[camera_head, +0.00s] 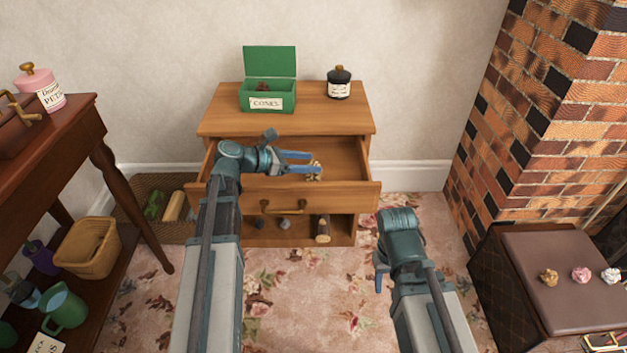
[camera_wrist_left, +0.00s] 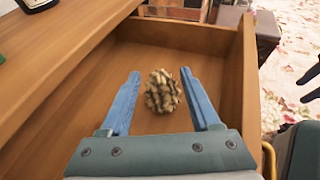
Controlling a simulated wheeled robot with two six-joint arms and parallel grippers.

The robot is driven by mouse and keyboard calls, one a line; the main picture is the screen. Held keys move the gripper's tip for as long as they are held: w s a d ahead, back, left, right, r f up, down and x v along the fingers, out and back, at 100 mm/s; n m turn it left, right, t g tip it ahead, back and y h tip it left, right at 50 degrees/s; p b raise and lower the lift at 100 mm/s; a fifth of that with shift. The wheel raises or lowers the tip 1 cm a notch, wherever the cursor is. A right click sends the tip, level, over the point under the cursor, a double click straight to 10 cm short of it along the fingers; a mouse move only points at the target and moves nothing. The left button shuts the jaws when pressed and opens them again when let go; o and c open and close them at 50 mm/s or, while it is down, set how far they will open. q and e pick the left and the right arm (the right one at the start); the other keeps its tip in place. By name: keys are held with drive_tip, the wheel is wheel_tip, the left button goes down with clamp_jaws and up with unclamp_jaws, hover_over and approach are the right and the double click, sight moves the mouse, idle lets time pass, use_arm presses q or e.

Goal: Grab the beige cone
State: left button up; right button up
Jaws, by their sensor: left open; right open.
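A beige-brown cone (camera_head: 316,172) lies in the open drawer (camera_head: 345,150) of the wooden cabinet, towards its right part. In the left wrist view the cone (camera_wrist_left: 162,92) sits on the drawer floor between the two blue fingers. My left gripper (camera_head: 313,162) is open and reaches into the drawer from the left, with a finger on either side of the cone. A gap shows between the cone and each finger. The left fingers partly cover the cone in the head view. My right gripper (camera_head: 381,278) is low, in front of the cabinet's right side; its fingers are partly hidden.
Drawer walls surround the left gripper. A dark table (camera_head: 85,115) stands left, a brick fireplace (camera_head: 550,110) and an ottoman (camera_head: 545,250) right. Carpet is free between.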

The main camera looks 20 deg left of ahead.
use_arm(q)
drive_tip(key=shift+b+x, duration=0.95)
drive_tip(key=shift+x, duration=1.75)
clamp_jaws()
